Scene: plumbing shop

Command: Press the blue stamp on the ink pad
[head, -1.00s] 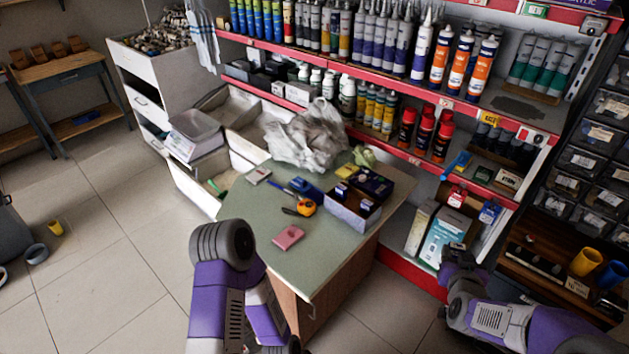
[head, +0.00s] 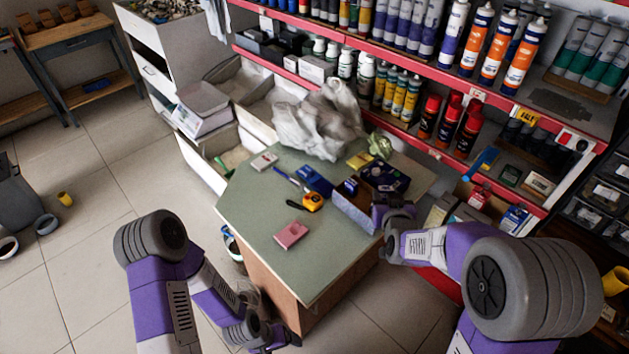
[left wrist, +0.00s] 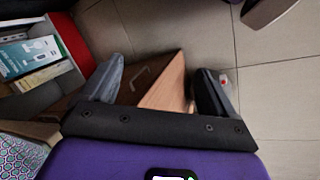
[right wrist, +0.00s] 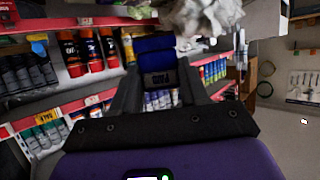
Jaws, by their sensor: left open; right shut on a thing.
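The blue stamp (right wrist: 157,62) shows in the right wrist view between the two fingers of my right gripper (right wrist: 160,85), which is shut on it. A flat pink block (head: 291,234) lies near the counter's front edge, and a flat blue case (head: 315,180) lies farther back. I cannot tell which is the ink pad. My left gripper (head: 284,337) is low in front of the counter; in the left wrist view (left wrist: 158,95) it is open and empty.
Shelves of bottles stand behind. The counter's front left is clear.

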